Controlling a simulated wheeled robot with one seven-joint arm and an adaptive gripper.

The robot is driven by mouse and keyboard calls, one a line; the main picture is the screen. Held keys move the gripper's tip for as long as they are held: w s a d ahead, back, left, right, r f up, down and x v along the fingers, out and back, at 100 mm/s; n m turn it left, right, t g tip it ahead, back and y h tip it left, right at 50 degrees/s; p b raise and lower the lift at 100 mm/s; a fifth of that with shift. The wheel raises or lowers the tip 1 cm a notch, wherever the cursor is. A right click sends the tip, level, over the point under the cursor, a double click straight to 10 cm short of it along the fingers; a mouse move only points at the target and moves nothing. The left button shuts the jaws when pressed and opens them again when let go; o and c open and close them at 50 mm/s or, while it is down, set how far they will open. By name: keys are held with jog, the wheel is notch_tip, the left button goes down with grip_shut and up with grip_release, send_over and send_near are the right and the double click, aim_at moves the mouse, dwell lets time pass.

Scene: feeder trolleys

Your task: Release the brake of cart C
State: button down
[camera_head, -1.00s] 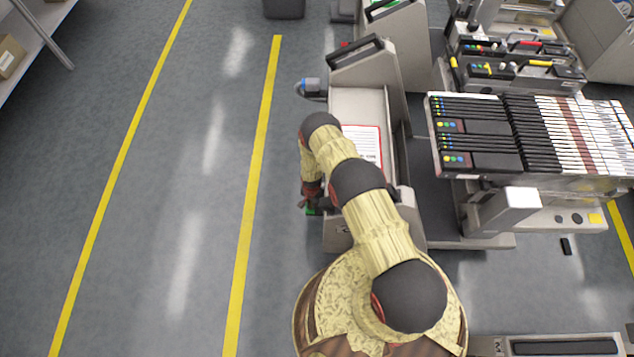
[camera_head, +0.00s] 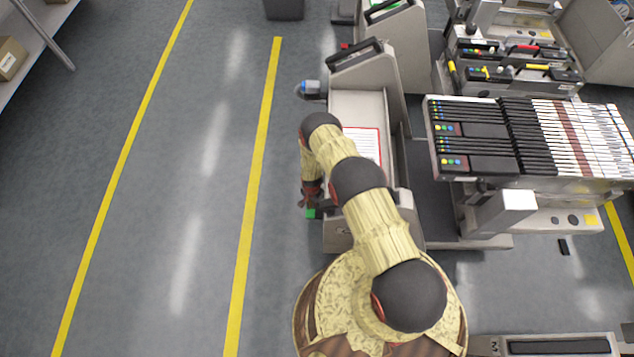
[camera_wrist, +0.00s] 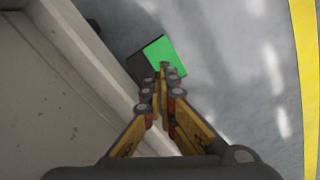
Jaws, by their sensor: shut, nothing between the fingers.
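A grey cart (camera_head: 358,103) with a black handle stands beside my arm in the head view; I cannot read a letter on it. A green pedal (camera_head: 311,213) sticks out low from its left side. In the wrist view the green pedal (camera_wrist: 168,52) has a black part next to it, beside the cart's pale edge (camera_wrist: 75,42). My gripper (camera_wrist: 163,68) is shut and empty. Its tips overlap the pedal's near edge in the wrist view; I cannot tell whether they touch. In the head view my gripper (camera_head: 309,201) is small and partly hidden by my arm.
A grey motor-like part with a blue band (camera_head: 312,89) juts from the cart's left side. Another cart (camera_head: 402,55) stands behind. A feeder rack (camera_head: 500,185) stands at right. Open floor with yellow lines (camera_head: 254,190) lies left. A shelf (camera_head: 35,42) is at the far left.

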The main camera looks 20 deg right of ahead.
notch_tip(320, 180, up, 7)
jog(key=p, duration=0.3)
dwell(0.7)
jog(key=w+r+n+t, duration=0.1)
jog(key=w+r, duration=0.3)
jog(key=r, duration=1)
jog(key=w+r+n+p, duration=0.1)
jog(key=w+r, duration=0.3)
jog(key=r, duration=1)
jog(key=w+r+n+t, duration=0.15)
jog(key=w+r, duration=0.25)
jog(key=r, duration=1)
jog(key=s+r+n+t, duration=0.1)
jog(key=s+r, duration=0.4)
jog(key=r, duration=0.6)
jog(key=s+r+n, duration=0.2)
jog(key=s+r, duration=0.4)
jog(key=r, duration=0.6)
jog(key=s+r+n+t, duration=0.1)
jog(key=s+r, duration=0.4)
jog(key=r, duration=0.6)
jog(key=s+r+n, duration=0.1)
jog(key=s+r, duration=0.2)
jog(key=s, duration=0.7)
jog(key=s+r+n+t, duration=0.1)
jog(key=s+r, duration=0.3)
jog(key=s, duration=0.7)
jog(key=shift+s+n+p, duration=0.25)
jog(key=shift+n+p, duration=0.2)
jog(key=shift+n, duration=0.1)
